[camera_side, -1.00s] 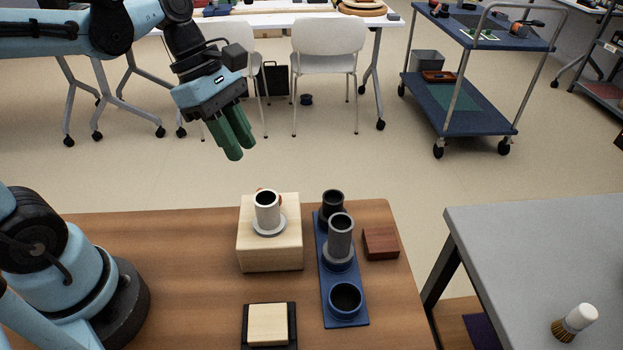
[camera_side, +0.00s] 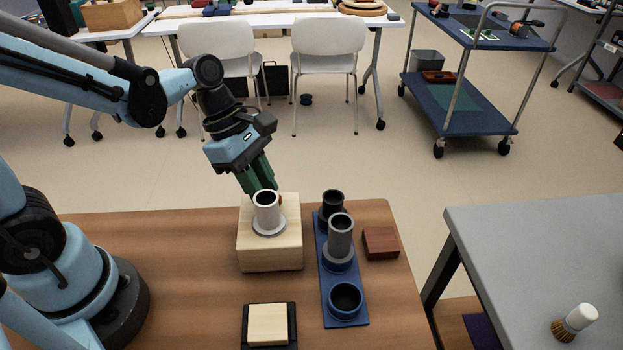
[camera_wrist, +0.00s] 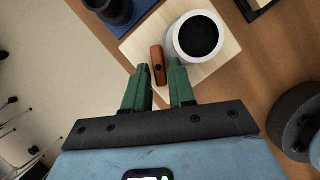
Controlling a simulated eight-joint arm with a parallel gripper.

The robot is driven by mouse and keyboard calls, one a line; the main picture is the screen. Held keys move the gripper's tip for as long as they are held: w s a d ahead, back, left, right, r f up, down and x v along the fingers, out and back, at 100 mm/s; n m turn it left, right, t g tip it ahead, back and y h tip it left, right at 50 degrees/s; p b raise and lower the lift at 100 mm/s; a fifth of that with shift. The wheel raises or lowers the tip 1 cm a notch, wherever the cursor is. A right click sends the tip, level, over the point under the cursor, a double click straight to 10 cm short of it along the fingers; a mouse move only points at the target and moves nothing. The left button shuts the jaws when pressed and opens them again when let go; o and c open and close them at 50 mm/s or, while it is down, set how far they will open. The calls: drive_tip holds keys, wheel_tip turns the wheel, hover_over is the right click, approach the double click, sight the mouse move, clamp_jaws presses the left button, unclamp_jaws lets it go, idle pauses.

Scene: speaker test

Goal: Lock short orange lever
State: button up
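The short orange lever (camera_wrist: 158,66) sits on the light wooden block (camera_wrist: 225,62), beside the white cylinder (camera_wrist: 180,38). In the side view only a small orange bit (camera_side: 281,201) shows behind the white cylinder (camera_side: 266,215) on top of the block (camera_side: 270,258). My gripper (camera_side: 263,187) is just behind the block, pointing down at the lever. In the wrist view its green fingers (camera_wrist: 160,76) are apart, with the lever's near end in line with the gap between them. I cannot tell whether a finger touches the lever.
A blue base (camera_side: 328,295) with dark and grey cylinders stands right of the block. A red-brown block (camera_side: 380,243) lies farther right. A light square on a black base (camera_side: 268,325) is in front. The brown table (camera_side: 180,250) is clear on the left.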

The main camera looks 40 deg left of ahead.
drive_tip(key=shift+c, duration=0.4)
clamp_jaws()
drive_tip(key=shift+m, duration=0.4)
drive_tip(key=m+g, duration=0.1)
drive_tip(key=m, duration=0.1)
drive_tip(key=m+g, duration=0.1)
drive_tip(key=m, duration=0.2)
drive_tip(key=shift+w+g, duration=0.3)
drive_tip(key=shift+w, duration=0.1)
drive_tip(key=m, duration=0.2)
drive_tip(key=m+g, duration=0.1)
drive_tip(key=m, duration=0.1)
drive_tip(key=m+y, duration=0.1)
drive_tip(key=m, duration=0.1)
drive_tip(key=shift+w+d+g, duration=0.2)
drive_tip(key=shift+w+g, duration=0.1)
drive_tip(key=shift+g, duration=0.1)
